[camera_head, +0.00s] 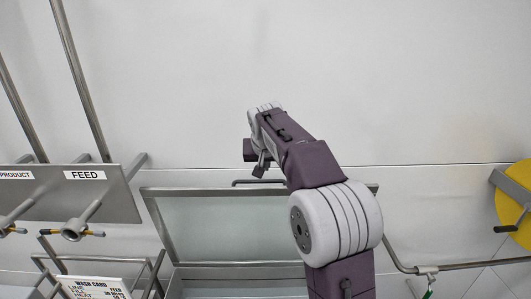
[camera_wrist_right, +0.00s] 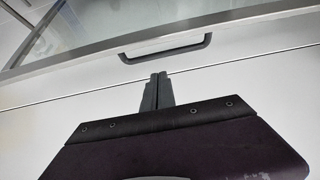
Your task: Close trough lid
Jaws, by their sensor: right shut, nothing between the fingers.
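The trough lid (camera_head: 220,228), a pale panel in a grey metal frame, stands raised against the white wall in the head view. Its lower edge is at the trough (camera_head: 230,284), of which only a strip shows at the bottom. A dark bar handle (camera_head: 238,182) sits on the lid's top edge, partly hidden by my right arm. My right gripper (camera_head: 259,168) is shut and empty just above the handle. In the right wrist view its fingertips (camera_wrist_right: 159,75) point toward the handle (camera_wrist_right: 166,48), with a small gap showing between them. My left gripper is not in view.
A grey panel (camera_head: 120,207) with a FEED label and valve levers (camera_head: 75,229) stands at the left. A wash card (camera_head: 97,287) is below it. A pipe (camera_head: 470,265) and a yellow disc (camera_head: 515,204) are at the right. The wall above is bare.

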